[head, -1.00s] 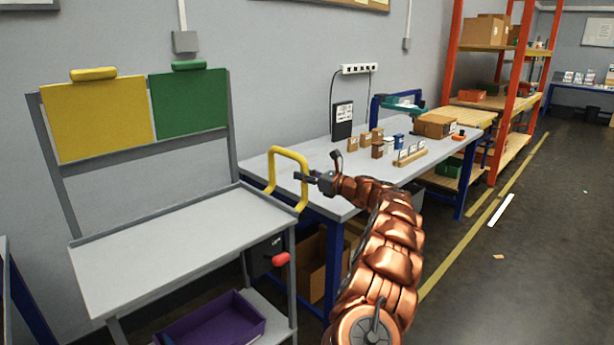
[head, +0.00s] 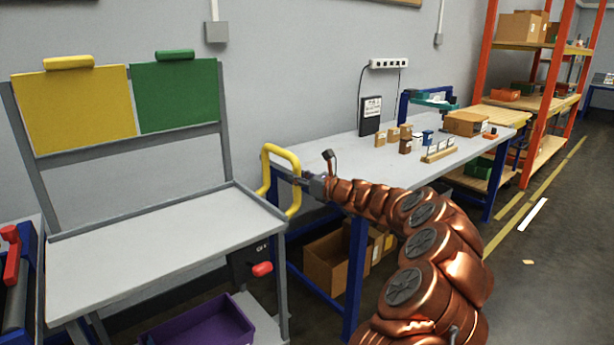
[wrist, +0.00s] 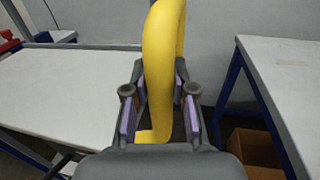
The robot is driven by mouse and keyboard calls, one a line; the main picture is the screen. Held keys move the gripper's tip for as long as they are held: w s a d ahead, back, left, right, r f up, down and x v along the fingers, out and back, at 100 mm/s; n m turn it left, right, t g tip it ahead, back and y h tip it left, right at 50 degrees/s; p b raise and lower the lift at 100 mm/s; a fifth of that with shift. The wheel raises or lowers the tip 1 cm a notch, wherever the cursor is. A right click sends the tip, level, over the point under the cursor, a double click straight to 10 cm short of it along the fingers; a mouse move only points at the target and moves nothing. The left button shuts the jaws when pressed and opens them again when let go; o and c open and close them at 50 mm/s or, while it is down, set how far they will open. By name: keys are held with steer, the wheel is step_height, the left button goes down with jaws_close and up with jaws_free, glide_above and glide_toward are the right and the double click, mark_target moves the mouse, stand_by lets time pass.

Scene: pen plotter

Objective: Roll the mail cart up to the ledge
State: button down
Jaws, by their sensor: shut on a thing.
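The mail cart has a light grey top (head: 150,250), a grey frame, and a yellow panel (head: 75,108) and a green panel (head: 178,95) at its back. A yellow handle (head: 268,165) stands at the right end of its top. My gripper (head: 297,180) is shut on this handle from the right. In the wrist view the yellow handle (wrist: 160,70) runs up between the two fingers (wrist: 158,108). A purple bin (head: 205,325) sits on the cart's lower shelf. I cannot tell which surface is the ledge.
A workbench (head: 345,150) with blue legs and several small boxes stands right of the cart. Orange shelving (head: 485,70) is farther back. A blue frame with a red part (head: 12,255) is at the left edge. Open floor (head: 545,270) lies at the right.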

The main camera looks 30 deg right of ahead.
steer(key=shift+s+a+f, duration=0.1)
steer(key=shift+s+a, duration=0.05)
steer(key=shift+a, duration=0.45)
steer(key=shift+s+a, duration=0.1)
steer(key=shift+a, duration=0.65)
steer(key=c, duration=0.9)
jaws_free()
steer(key=shift+s+d, duration=0.2)
steer(key=shift+d, duration=0.05)
steer(key=v, duration=1.1)
steer(key=shift+s, duration=0.3)
steer(key=shift+d, duration=0.1)
